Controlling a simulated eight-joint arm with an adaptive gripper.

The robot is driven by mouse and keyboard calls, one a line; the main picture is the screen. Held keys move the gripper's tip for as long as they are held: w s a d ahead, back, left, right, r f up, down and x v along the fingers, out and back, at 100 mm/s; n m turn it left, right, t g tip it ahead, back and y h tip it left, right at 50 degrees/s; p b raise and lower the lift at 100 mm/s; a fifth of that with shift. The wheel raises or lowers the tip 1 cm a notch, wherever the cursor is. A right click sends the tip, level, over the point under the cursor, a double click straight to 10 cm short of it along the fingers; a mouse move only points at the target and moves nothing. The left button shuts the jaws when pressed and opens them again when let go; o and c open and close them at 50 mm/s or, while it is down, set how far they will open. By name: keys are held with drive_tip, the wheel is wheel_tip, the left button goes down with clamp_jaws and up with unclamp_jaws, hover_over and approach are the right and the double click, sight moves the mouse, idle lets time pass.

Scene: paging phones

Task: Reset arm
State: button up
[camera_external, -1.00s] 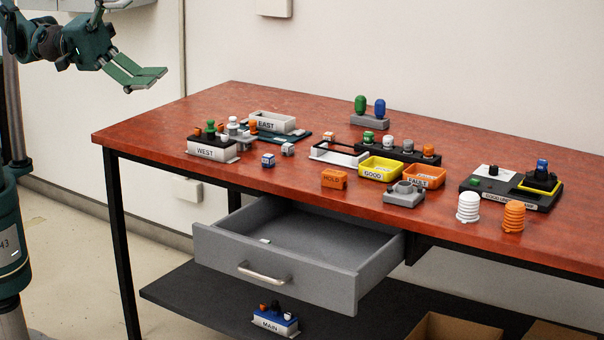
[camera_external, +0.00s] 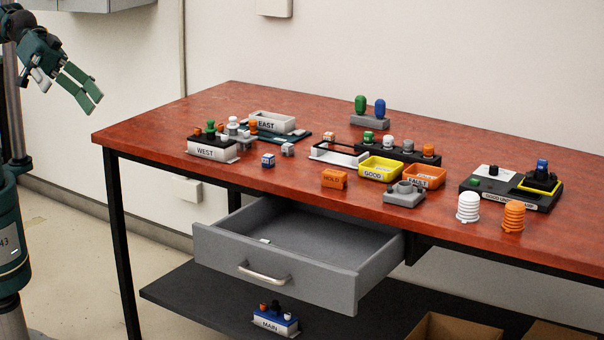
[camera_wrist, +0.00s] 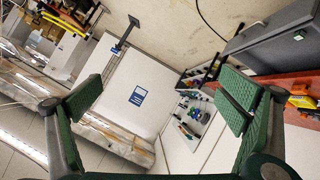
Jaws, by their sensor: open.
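My gripper (camera_external: 81,88) is at the upper left of the external view, in the air to the left of the table and clear of it. Its fingers point down and to the right, apart and empty. In the wrist view the two green fingers (camera_wrist: 160,102) stand wide apart with nothing between them. The red-brown table (camera_external: 150,135) carries trays labelled WEST (camera_external: 210,151), EAST (camera_external: 270,122), GOOD (camera_external: 381,169) and FAULT (camera_external: 424,176), with several small coloured pieces around them.
A grey drawer (camera_external: 280,272) stands open below the tabletop. A blue MAIN tray (camera_external: 275,322) sits on the dark lower shelf (camera_external: 180,293). A white and an orange ribbed piece (camera_external: 513,216) stand near the front edge. The air around my gripper is free.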

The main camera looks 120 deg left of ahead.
drive_tip(key=s+a+f+m+g+y, duration=0.1)
drive_tip(key=s+a+f+m+g, duration=0.1)
drive_tip(key=s+f, duration=0.5)
drive_tip(key=s+a+f+m+g+y, duration=0.1)
drive_tip(key=s+f, duration=0.7)
drive_tip(key=s, duration=0.8)
drive_tip(key=a+m+g, duration=0.1)
drive_tip(key=a+g, duration=0.1)
drive_tip(key=a, duration=0.1)
drive_tip(key=shift+s+a+f, duration=0.15)
drive_tip(key=shift+o, duration=0.7)
drive_tip(key=w+a+f+n+g+y, duration=0.1)
drive_tip(key=w+a+n+y, duration=0.15)
drive_tip(key=w, duration=0.85)
drive_tip(key=w+a+f+n+y, duration=0.1)
drive_tip(key=w+y, duration=0.2)
drive_tip(key=w, duration=0.7)
drive_tip(key=w+a+f+n+g+y, duration=0.1)
drive_tip(key=w+a+n+y, duration=0.1)
drive_tip(key=w, duration=0.9)
drive_tip(key=w+d+f+n+y, duration=0.3)
drive_tip(key=w+d+f+n, duration=0.1)
drive_tip(key=w+f, duration=0.4)
drive_tip(key=w+d+f+n+y, duration=0.3)
drive_tip(key=w+f, duration=0.5)
drive_tip(key=f, duration=0.5)
drive_tip(key=shift+d+n+y+p, duration=0.4)
drive_tip(key=shift+n+y, duration=0.15)
drive_tip(key=shift+y, duration=0.2)
